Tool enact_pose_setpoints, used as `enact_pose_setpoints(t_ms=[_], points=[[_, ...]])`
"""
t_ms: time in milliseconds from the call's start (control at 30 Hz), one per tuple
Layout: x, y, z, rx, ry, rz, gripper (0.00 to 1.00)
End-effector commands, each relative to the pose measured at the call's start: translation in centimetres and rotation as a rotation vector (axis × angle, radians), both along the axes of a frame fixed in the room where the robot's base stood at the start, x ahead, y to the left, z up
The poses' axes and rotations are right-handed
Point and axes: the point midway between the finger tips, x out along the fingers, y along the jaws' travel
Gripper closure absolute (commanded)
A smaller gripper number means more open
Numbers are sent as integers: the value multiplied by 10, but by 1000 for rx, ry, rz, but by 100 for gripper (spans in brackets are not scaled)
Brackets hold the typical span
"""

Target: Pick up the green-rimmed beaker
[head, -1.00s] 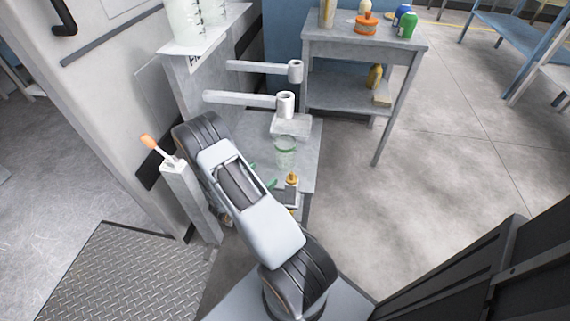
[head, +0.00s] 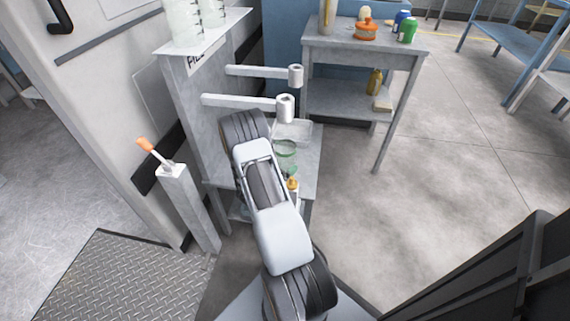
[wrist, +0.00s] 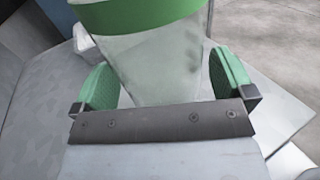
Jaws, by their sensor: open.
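The green-rimmed beaker (head: 286,150) stands on the low grey table (head: 308,160) in the head view, partly hidden by my arm. In the wrist view the clear beaker (wrist: 160,65) fills the upper middle, with its wide green band across the top. My gripper (wrist: 165,85) is open, with one green finger pad on each side of the beaker's lower part in that picture. Whether the pads touch the glass cannot be told. In the head view my arm hides most of the gripper.
Two grey arms with ring ends (head: 285,108) stick out above the table. A bottle with a yellow cap (head: 292,184) stands close to my arm. A post with an orange-handled tool (head: 146,146) is at left. A shelf table (head: 365,50) stands behind.

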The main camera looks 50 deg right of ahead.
Motion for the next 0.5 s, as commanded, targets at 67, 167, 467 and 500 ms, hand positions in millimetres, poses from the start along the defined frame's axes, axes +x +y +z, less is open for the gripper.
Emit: enact_pose_setpoints(t_ms=[67, 167, 467, 500], points=[[0, -10, -2, -1, -3, -3, 0], [1, -18, -1, 0, -2, -1, 0], [2, -21, 0, 0, 0, 0, 0], [2, -21, 0, 0, 0, 0, 2]])
